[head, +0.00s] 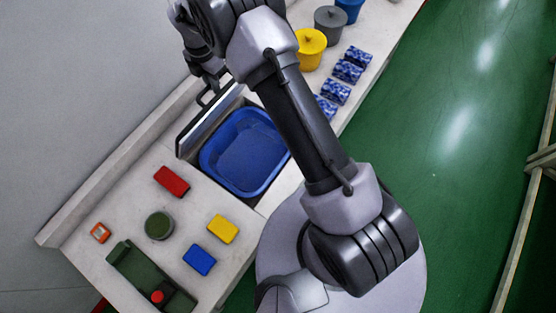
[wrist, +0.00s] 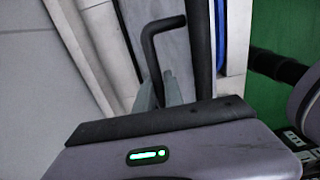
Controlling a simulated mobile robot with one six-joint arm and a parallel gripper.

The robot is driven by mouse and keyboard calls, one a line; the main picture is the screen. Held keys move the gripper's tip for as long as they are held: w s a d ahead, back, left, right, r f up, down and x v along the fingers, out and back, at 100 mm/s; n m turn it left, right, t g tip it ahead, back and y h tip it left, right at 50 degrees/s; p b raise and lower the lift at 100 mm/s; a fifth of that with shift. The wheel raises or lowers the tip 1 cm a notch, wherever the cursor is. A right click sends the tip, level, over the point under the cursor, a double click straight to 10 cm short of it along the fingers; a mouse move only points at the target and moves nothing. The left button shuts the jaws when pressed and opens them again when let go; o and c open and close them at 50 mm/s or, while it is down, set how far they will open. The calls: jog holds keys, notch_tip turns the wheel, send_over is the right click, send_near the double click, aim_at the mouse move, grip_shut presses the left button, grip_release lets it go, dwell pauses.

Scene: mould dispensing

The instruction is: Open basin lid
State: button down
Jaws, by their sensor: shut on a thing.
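The basin lid (head: 207,122) stands raised, roughly upright, along the back-left edge of the basin opening. Its dark handle (head: 206,98) sticks out from the lid's back-left side. A blue basin (head: 243,155) lies uncovered in the counter opening. My gripper (head: 212,83) is at the handle, partly hidden by my own arm. In the wrist view the bent black handle (wrist: 151,48) runs down between my fingers (wrist: 160,92), and my gripper is shut on it. The blue basin shows only as a thin strip (wrist: 222,35) past the lid's dark edge.
On the counter (head: 120,205) lie a red block (head: 172,181), a green round container (head: 158,226), yellow (head: 223,229) and blue (head: 199,260) blocks, and a dark green device (head: 140,270). Yellow (head: 310,48) and grey (head: 331,25) pots and several blue patterned blocks (head: 347,71) stand beyond. A wall borders the back-left.

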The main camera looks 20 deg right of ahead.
jog(key=w+a+r+p, duration=0.1)
jog(key=w+a+p, duration=0.1)
jog(key=w+a, duration=0.2)
jog(key=shift+w+a+r, duration=0.25)
jog(key=shift+w+a, duration=0.15)
jog(key=shift+w, duration=0.85)
jog(key=c, duration=0.6)
grip_release()
jog(key=shift+r, duration=0.15)
